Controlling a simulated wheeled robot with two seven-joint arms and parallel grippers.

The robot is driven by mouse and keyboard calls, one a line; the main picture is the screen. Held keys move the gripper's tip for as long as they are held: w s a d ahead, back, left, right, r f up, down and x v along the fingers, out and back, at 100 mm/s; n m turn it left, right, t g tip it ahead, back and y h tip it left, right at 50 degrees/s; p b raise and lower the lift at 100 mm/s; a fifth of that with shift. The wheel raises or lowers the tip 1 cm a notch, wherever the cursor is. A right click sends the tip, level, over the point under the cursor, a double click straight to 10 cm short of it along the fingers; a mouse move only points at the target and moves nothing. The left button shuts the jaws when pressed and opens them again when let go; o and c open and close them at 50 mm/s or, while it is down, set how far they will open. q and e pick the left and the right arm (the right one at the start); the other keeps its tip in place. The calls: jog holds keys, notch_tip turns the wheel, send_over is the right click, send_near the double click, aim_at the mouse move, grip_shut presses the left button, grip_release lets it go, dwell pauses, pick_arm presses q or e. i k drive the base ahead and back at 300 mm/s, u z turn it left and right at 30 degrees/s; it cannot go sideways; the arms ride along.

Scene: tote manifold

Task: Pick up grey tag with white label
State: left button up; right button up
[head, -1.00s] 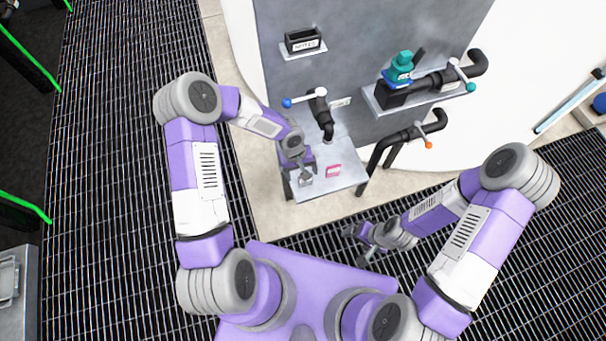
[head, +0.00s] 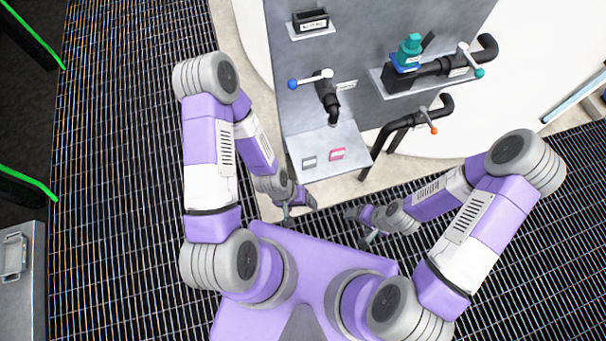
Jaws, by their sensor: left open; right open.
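The grey tag with a white label (head: 309,163) lies on the low grey shelf (head: 318,176), left of a pink tag (head: 337,154). My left gripper (head: 287,216) is open, in front of and below the shelf's front left corner, apart from the tag. Its fingers are small and partly hidden in this view. My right gripper (head: 368,242) is open and empty, low over the grating right of my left gripper and away from the shelf.
A black pipe with a blue-ended valve handle (head: 310,79) ends above the shelf's back. Black pipes (head: 400,130) with an orange-tipped handle stand to the right. A black bin (head: 310,21) and a teal-topped fitting (head: 409,50) sit on higher ledges. The grating is clear.

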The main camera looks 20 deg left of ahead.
aim_at(308, 163)
jog(key=z, duration=0.55)
jog(key=k, duration=1.05)
jog(key=u, duration=1)
jog(key=i, duration=0.5)
